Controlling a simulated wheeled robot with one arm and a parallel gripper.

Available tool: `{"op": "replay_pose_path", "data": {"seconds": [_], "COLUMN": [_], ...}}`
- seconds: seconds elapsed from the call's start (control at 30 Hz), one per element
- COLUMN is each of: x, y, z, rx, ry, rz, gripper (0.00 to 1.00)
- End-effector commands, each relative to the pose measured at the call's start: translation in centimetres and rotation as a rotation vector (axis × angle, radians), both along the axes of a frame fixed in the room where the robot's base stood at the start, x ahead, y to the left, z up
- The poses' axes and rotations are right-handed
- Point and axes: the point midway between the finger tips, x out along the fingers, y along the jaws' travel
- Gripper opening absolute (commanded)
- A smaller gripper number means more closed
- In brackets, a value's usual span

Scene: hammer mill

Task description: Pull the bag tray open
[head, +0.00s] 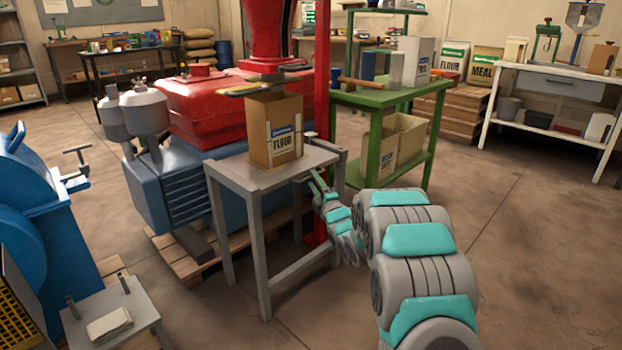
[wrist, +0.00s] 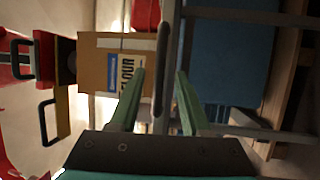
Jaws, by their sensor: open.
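The bag tray appears to be the flat grey top (head: 228,171) of a four-legged stand under the red mill's spout. A brown paper flour bag (head: 274,130) stands upright on it. The bag also shows sideways in the wrist view (wrist: 105,62). A dark rounded bar (wrist: 162,68), which looks like the tray's handle, runs along the tray edge in the wrist view. My gripper (head: 317,181) is at the tray's right side. In the wrist view its two green fingers (wrist: 161,76) are open, one on each side of the bar, with visible gaps.
The red and blue mill (head: 205,105) stands behind the stand on a pallet. A red post (head: 322,90) rises close behind my gripper. A green bench (head: 392,98) with boxes is at the right. A blue machine (head: 42,225) is at the left. The floor at front right is clear.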

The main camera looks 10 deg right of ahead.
Motion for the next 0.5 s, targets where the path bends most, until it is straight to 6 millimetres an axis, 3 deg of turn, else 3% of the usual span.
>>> {"op": "replay_pose_path", "data": {"seconds": [0.2, 0.5], "x": [2.3, 2.8], "y": [0.6, 0.7], "z": [0.4, 0.5], "rx": [0.000, 0.000], "ry": [-0.001, 0.001], "rz": [0.001, 0.000], "gripper": [0.47, 0.47]}}
